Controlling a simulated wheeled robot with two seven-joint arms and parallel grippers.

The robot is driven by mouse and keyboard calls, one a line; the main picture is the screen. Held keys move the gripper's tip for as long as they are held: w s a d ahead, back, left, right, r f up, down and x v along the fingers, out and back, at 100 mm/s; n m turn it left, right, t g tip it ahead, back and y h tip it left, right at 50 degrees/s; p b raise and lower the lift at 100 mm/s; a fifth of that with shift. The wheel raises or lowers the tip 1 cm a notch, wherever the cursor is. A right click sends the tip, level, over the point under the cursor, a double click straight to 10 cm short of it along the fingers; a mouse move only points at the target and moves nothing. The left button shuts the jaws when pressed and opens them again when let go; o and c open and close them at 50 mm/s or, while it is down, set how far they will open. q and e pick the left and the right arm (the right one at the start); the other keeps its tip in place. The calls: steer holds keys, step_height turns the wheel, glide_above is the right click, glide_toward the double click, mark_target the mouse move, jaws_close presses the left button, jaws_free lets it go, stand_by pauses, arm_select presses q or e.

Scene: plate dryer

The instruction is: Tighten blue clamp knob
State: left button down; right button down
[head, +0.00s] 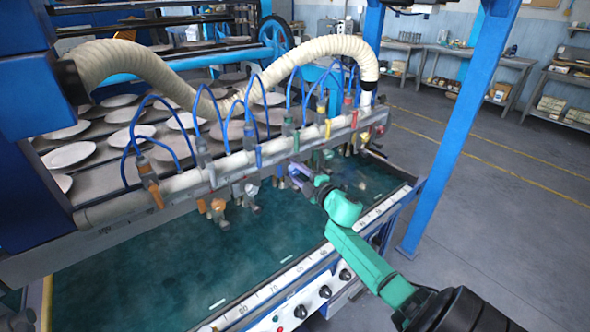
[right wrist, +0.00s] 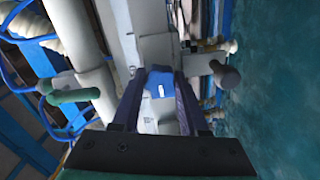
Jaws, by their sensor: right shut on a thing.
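The blue clamp knob (right wrist: 160,84) sits between the two dark purple fingers of my right gripper (right wrist: 160,92) in the right wrist view. The fingers are shut on it from both sides. The knob is in front of a grey clamp body on the machine's bar. In the head view my right gripper (head: 294,172) reaches from the right to just below the long grey bar (head: 225,165). There I cannot make out the blue knob behind the fingers. My left gripper is not in view.
Other clamps with coloured knobs line the bar, among them an orange knob (head: 217,208). A dark round knob (right wrist: 229,78) is right of the fingers. Blue hoses loop above the bar. A teal bed (head: 160,280) lies below, and a blue post (head: 455,130) stands right.

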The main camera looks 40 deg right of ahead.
stand_by(0.6)
steer(key=shift+c, duration=2.1)
jaws_free()
steer(key=shift+s+f, duration=0.2)
steer(key=shift+s, duration=0.35)
steer(key=s+b, duration=0.2)
steer(key=s, duration=1.1)
steer(key=shift+s+r, duration=0.15)
steer(key=shift+s, duration=0.15)
steer(key=shift+a+m, duration=0.1)
steer(key=shift+m, duration=0.2)
